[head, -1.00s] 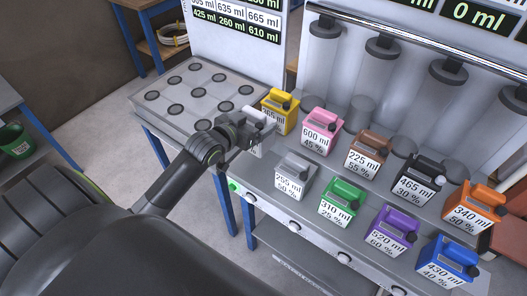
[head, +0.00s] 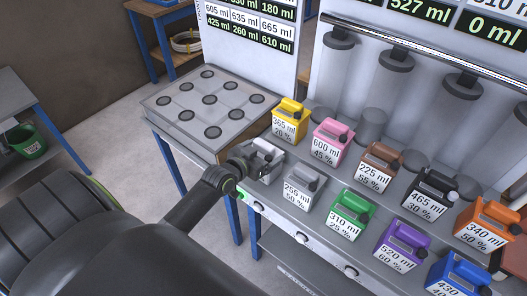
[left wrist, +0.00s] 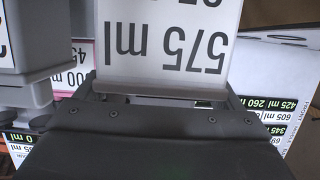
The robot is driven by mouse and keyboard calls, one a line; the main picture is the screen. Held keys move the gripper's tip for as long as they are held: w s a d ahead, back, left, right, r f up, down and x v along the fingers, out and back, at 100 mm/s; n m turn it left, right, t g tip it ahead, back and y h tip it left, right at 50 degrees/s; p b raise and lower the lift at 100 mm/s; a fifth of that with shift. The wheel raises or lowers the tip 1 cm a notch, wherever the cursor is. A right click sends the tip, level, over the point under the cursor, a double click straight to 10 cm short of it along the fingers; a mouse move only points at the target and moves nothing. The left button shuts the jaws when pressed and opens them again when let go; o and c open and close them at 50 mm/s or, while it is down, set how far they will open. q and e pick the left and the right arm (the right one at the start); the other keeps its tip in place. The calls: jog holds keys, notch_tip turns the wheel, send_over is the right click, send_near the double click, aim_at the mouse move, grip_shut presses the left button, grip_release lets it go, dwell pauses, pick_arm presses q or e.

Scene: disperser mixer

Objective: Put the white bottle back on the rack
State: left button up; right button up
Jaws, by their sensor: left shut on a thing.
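The white bottle (head: 270,153) is partly hidden by my left gripper (head: 257,163) in the head view. It is between the yellow bottle (head: 290,120) and the grey 255 ml bottle (head: 303,187), at the left end of the bottle rows. My left gripper is shut on the white bottle from its left side. In the left wrist view its label (left wrist: 180,45) reads 575 ml, upside down, in front of the jaws. The bottle's base is hidden, so I cannot tell whether it touches the grey rack surface (head: 325,185). My right gripper is not in view.
Pink (head: 330,140), brown, black and orange bottles stand in the back row. Green (head: 348,215), purple and blue ones stand in front. A grey plate with round pads (head: 180,125) lies to the left. Clear cylinders stand behind the bottles.

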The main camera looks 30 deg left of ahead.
pick_arm(q)
jog(key=o, duration=0.8)
jog(key=shift+r, duration=0.1)
jog(key=v, duration=1.2)
